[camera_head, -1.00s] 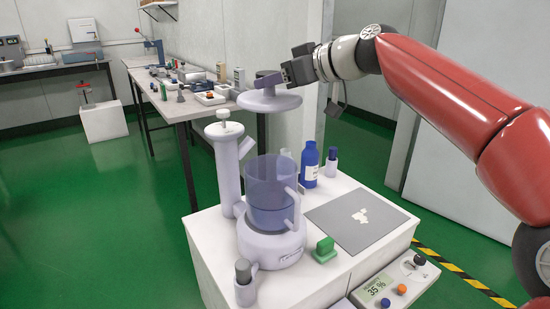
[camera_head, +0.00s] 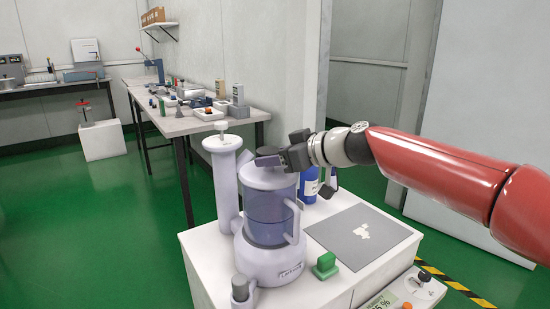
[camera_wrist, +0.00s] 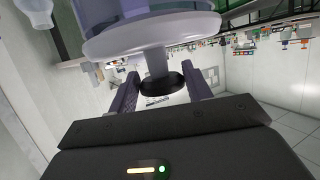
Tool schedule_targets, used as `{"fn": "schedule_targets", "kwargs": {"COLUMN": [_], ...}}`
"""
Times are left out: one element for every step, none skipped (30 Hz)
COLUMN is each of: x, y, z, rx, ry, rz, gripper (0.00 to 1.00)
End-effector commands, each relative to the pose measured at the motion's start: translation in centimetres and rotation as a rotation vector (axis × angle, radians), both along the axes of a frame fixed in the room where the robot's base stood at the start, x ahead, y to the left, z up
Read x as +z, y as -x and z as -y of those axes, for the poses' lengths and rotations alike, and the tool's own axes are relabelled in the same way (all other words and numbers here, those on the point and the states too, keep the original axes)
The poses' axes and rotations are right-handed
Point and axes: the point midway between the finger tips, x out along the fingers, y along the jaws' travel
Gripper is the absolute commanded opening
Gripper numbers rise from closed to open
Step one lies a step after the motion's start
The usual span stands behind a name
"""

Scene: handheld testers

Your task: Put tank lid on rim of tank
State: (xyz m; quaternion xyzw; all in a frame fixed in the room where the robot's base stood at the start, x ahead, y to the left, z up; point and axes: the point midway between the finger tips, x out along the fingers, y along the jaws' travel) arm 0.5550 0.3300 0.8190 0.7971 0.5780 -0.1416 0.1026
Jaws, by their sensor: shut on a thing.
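The tank (camera_head: 268,218) is a translucent blue-violet cylinder on a pale lavender base, standing at the left of the white cabinet. The tank lid (camera_head: 262,180), a pale lavender disc with a knob on top, is at the tank's top opening and looks about level. I cannot tell whether it rests fully on the rim. My gripper (camera_head: 283,157) is above the lid, shut on its knob. In the wrist view the lid (camera_wrist: 150,38) shows its stem and dark knob (camera_wrist: 162,83) between my gripper's fingers (camera_wrist: 161,92), with the tank wall beyond it.
A ribbed-free lavender column (camera_head: 226,185) stands close at the tank's left. A blue bottle (camera_head: 309,184) is behind my gripper. A green block (camera_head: 325,264) and a grey mat (camera_head: 370,236) with white pieces lie to the right. A dark-capped vial (camera_head: 241,288) stands in front.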

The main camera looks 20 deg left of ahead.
Motion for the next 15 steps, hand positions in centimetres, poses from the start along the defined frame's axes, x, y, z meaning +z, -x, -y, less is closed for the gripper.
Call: {"fn": "schedule_targets", "kwargs": {"x": [0.1, 0.1, 0.09, 0.05, -0.04, -0.16, -0.25, -0.32, -0.39, -0.44, -0.5, -0.58, -0.64, -0.7, -0.79], "y": [0.0, 0.0, 0.0, -0.01, -0.01, 0.0, -0.01, -0.02, -0.01, -0.02, -0.02, -0.02, -0.02, -0.02, -0.02], "z": [-0.02, -0.01, -0.01, -0.02, -0.02, -0.01, -0.01, -0.02, -0.01, -0.01, -0.02, -0.02, -0.02, -0.02, -0.02], "rx": [0.0, 0.0, 0.0, 0.0, 0.0, 0.0, 0.0, -0.001, -0.001, -0.001, -0.001, -0.001, -0.001, -0.001, -0.001], "ry": [-0.001, -0.001, -0.001, -0.001, -0.001, -0.001, -0.001, -0.001, -0.001, -0.001, -0.001, -0.001, -0.001, -0.001, -0.001], "rz": [0.001, 0.001, 0.001, 0.001, 0.001, 0.001, 0.001, 0.002, 0.002, 0.002, 0.002, 0.002, 0.002, 0.002, 0.002], "gripper": [0.22, 0.22, 0.22, 0.22, 0.22, 0.22, 0.22, 0.22, 0.22, 0.22, 0.22, 0.22, 0.22, 0.22, 0.22]}}
